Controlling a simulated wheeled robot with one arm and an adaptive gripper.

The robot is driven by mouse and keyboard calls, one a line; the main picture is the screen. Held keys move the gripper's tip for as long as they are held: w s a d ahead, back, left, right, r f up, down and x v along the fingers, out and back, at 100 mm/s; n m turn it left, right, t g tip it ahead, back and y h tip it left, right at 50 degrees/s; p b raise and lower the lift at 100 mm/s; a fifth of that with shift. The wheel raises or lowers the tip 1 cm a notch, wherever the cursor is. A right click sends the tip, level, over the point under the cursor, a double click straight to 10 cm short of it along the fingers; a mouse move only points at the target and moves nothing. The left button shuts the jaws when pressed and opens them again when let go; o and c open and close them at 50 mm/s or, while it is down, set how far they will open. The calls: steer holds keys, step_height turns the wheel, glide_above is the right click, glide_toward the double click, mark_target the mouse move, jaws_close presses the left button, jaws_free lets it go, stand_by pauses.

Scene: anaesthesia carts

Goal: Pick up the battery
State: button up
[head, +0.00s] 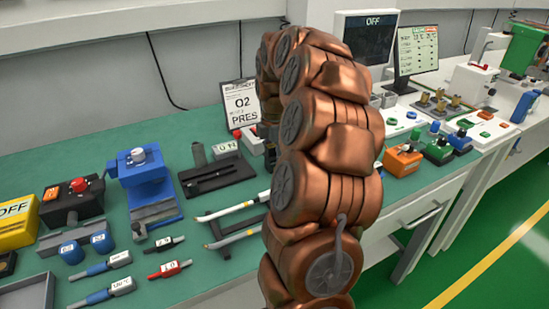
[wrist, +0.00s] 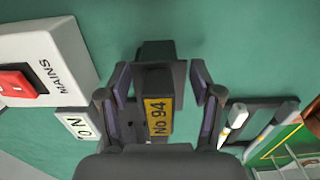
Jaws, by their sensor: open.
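A dark block with a yellow label reading "NO 94" (wrist: 158,116) stands on the green bench top in the middle of the wrist view. It looks like the battery, but no label says so. My gripper (wrist: 160,80) is open, with one finger on each side of this block. A gap shows between the block and each finger, so it is not gripped. In the head view my copper-coloured arm hides most of the gripper and the block.
A white MAINS box (wrist: 48,62) with a red switch and an ON plate (wrist: 76,124) lie left of my gripper in the wrist view. A dark frame with white pens (wrist: 236,118) lies to the right. The head view shows a blue vise (head: 145,180) and a pressure sign (head: 241,102).

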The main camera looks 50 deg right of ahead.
steer(key=shift+f, duration=0.25)
steer(key=c, duration=0.9)
step_height(320, 180, up, 10)
stand_by(0.4)
stand_by(0.4)
